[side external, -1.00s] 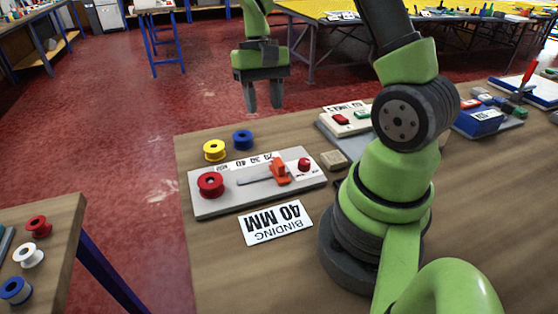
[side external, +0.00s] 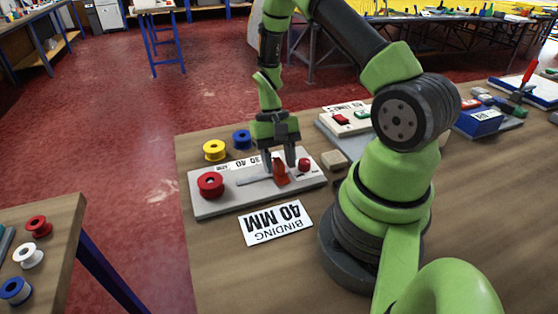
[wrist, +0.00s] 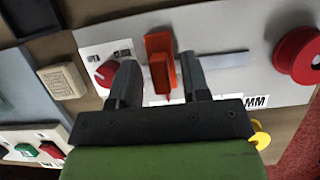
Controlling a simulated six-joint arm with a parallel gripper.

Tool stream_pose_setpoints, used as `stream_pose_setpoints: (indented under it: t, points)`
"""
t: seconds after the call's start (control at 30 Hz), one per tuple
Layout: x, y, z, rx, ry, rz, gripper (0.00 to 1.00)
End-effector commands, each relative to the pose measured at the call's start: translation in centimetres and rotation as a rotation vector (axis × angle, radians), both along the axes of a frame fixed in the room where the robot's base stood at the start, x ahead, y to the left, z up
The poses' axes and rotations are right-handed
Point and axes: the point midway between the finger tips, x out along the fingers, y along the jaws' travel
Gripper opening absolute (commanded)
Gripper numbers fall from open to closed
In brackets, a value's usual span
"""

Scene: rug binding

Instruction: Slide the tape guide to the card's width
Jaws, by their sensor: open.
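The orange tape guide (side external: 281,174) stands on its slide rail (side external: 253,179) on the grey guide plate (side external: 225,206). It also shows in the wrist view (wrist: 161,65). My gripper (side external: 279,167) is open, pointing down, with one finger on each side of the guide. In the wrist view my gripper (wrist: 158,80) shows gaps between the fingers and the guide. The scale has printed numbers, partly hidden by my gripper; 30 and 40 can be read. The white card (side external: 276,222) reads "BINDING 40 MM" and lies in front of the plate.
A red spool (side external: 210,185) and a red knob (side external: 305,165) sit on the plate. Yellow (side external: 214,150) and blue (side external: 242,139) spools stand behind it. A beige block (side external: 334,160) and a box with red and green buttons (side external: 347,117) are to the right.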

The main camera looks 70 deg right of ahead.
Motion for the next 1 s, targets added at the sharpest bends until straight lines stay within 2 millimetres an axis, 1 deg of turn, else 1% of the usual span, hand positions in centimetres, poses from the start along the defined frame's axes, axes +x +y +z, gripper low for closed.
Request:
stream_pose_setpoints:
  t: [0.27,0.3,0.47,0.63,0.7,0.77,0.9,1.0]
  points:
    - [-0.1,0.1,-0.2,-0.001,-0.001,0.0,0.43]
    - [-0.1,0.1,-0.2,-0.001,-0.001,0.0,0.38]
    - [-0.1,0.1,-0.2,-0.001,-0.001,0.0,0.01]
    - [0.0,0.1,-0.2,0.0,-0.001,0.001,0.0]
    - [0.4,0.4,-0.2,-0.001,-0.001,0.003,0.0]
    - [1.1,1.1,-0.2,-0.001,-0.002,0.006,0.0]
    - [3.3,3.3,-0.2,-0.001,-0.003,0.008,0.0]
    - [4.6,4.6,-0.2,-0.001,-0.004,0.005,0.0]
